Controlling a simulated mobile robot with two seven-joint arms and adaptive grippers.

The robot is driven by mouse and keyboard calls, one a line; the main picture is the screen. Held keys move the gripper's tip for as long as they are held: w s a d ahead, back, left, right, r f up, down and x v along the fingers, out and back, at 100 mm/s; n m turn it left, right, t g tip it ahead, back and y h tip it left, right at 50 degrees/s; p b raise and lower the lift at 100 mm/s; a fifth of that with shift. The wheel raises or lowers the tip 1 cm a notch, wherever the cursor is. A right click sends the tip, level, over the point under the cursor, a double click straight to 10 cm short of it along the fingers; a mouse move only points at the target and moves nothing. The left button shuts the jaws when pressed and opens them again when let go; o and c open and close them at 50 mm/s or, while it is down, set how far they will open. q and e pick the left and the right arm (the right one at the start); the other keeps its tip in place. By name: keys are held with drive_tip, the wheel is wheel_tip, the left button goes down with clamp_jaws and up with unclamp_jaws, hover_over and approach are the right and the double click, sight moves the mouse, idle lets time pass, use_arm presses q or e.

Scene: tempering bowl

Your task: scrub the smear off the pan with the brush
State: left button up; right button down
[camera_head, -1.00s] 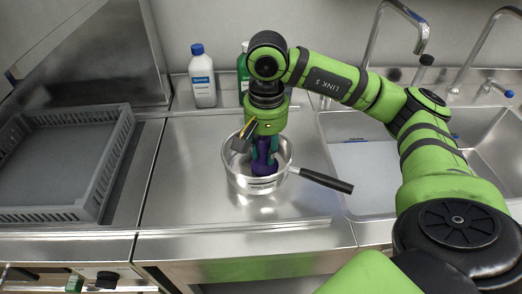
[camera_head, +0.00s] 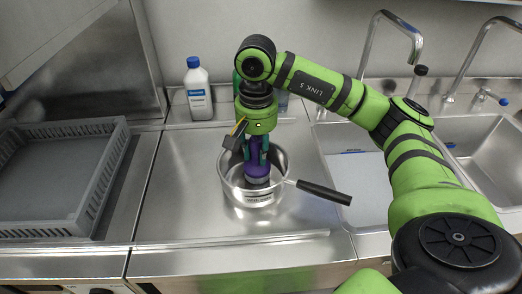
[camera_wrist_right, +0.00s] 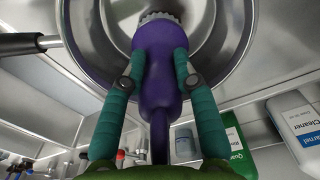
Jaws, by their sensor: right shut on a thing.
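The steel pan (camera_head: 226,183) stands on the steel worktop with its black handle (camera_head: 324,192) pointing right. It also shows in the right wrist view (camera_wrist_right: 84,48). My right gripper (camera_head: 257,152) is over the pan, shut on the purple brush (camera_head: 258,166). In the right wrist view my teal fingers (camera_wrist_right: 158,82) press the brush body (camera_wrist_right: 157,55) from both sides. The pale bristles (camera_wrist_right: 158,17) point into the pan. I cannot tell whether they touch its bottom. I cannot make out the smear. My left gripper is out of view.
A white bottle (camera_head: 198,90) stands behind the pan, with a green bottle (camera_wrist_right: 236,145) beside it, mostly hidden by my arm in the head view. A grey crate (camera_head: 108,170) is on the left. The sink (camera_head: 355,170) and taps (camera_head: 412,45) are on the right.

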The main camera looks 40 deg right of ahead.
drive_tip(key=shift+w+a+f, duration=0.1)
drive_tip(key=shift+w+a, duration=0.2)
drive_tip(key=shift+w, duration=0.05)
drive_tip(key=shift+w+a, duration=0.15)
drive_tip(key=shift+a, duration=0.7)
drive_tip(key=shift+s+a, duration=0.5)
drive_tip(key=shift+a, duration=0.15)
drive_tip(key=shift+s+a+b, duration=0.1)
drive_tip(key=shift+s+b, duration=0.25)
drive_tip(key=shift+s, duration=0.5)
drive_tip(key=shift+s+d+b, duration=0.35)
drive_tip(key=shift+s+d, duration=0.15)
drive_tip(key=shift+s, duration=0.15)
drive_tip(key=shift+w+d+b, duration=0.4)
drive_tip(key=shift+w+d, duration=0.15)
drive_tip(key=shift+w, duration=0.35)
